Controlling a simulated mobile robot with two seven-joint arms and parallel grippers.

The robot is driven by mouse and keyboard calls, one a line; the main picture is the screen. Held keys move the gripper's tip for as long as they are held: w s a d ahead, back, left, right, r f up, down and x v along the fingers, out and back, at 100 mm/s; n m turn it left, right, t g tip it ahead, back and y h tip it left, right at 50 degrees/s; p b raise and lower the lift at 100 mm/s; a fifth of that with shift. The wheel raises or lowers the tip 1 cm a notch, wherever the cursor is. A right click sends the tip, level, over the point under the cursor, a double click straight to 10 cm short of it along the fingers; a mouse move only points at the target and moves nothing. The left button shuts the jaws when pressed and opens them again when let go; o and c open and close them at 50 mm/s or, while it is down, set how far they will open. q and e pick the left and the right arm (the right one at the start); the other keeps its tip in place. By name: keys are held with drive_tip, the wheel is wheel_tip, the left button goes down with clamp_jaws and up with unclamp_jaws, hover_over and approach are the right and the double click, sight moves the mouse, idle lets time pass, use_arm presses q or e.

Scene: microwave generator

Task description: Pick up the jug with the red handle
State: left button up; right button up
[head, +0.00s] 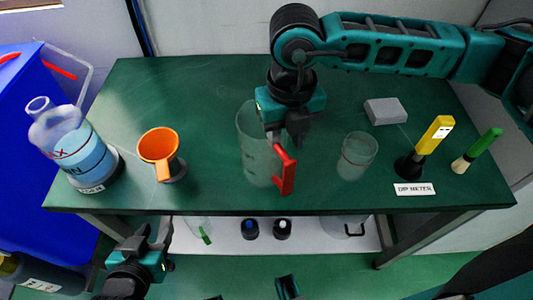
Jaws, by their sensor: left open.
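The clear jug (254,160) with the red handle (285,170) stands upright near the front middle of the green table, its handle facing front right. My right gripper (286,138) points down over the jug's right side, at the upper end of the handle. It covers part of the jug's rim. Whether its fingers touch or hold the handle is not clear. My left gripper (152,236) is open and empty, low in front of the table's front left edge.
On the table (210,90) are a flask with blue liquid (85,155), an orange funnel (158,146), a clear beaker (356,156), a grey block (385,111), a yellow-handled tool (434,135) and a green-handled tool (483,145). The back left is clear.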

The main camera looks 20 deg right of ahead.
clamp_jaws()
drive_tip(key=shift+r, duration=0.1)
idle(0.6)
